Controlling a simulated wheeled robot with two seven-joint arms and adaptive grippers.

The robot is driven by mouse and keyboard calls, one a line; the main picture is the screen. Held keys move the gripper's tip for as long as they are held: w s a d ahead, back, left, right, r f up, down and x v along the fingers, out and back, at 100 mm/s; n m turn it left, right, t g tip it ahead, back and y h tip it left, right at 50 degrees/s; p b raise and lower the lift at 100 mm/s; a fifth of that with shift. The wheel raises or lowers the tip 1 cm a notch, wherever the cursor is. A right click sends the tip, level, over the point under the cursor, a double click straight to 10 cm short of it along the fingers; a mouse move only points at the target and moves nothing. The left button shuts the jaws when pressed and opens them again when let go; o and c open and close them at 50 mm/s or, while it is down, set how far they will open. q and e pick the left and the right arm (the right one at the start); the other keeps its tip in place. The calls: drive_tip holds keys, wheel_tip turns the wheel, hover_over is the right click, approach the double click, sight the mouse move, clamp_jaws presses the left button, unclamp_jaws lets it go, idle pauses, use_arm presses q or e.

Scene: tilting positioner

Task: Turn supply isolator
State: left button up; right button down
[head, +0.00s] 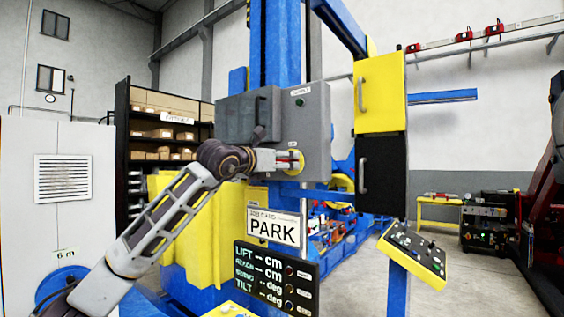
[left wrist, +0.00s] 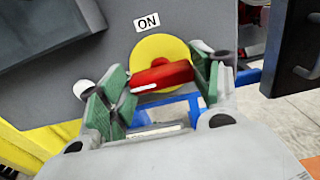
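The supply isolator is a yellow disc (left wrist: 150,50) with a red handle (left wrist: 163,77) on a grey cabinet (left wrist: 100,75); the ON label is above it. The handle lies nearly level, slightly tilted, with a white mark near its left end. In the head view the yellow disc (head: 297,170) is partly hidden by my left gripper (head: 292,160). In the left wrist view the green-padded fingers of my left gripper (left wrist: 165,92) are wide apart, one near each end of the handle. Whether the pads touch it is unclear. My right gripper is out of view.
The grey cabinet (head: 318,125) has a green lamp (head: 300,102) above the isolator. A PARK card (head: 272,228) and a dark display (head: 275,275) are below. A button panel (head: 415,250) and yellow and black boxes (head: 380,92) stand to the right.

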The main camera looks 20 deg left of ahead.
use_arm(q)
drive_tip(key=shift+c, duration=0.9)
drive_tip(key=shift+m, duration=0.5)
drive_tip(key=shift+d+m+b, duration=0.1)
drive_tip(key=shift+m+b, duration=0.45)
drive_tip(key=shift+m, duration=0.65)
drive_tip(key=m, duration=0.4)
drive_tip(key=shift+s+m+b, duration=0.1)
drive_tip(key=shift+m+b, duration=0.2)
drive_tip(key=shift+b, duration=0.1)
drive_tip(key=m, duration=1)
drive_tip(key=shift+d+f, duration=0.15)
drive_tip(key=shift+f, duration=0.15)
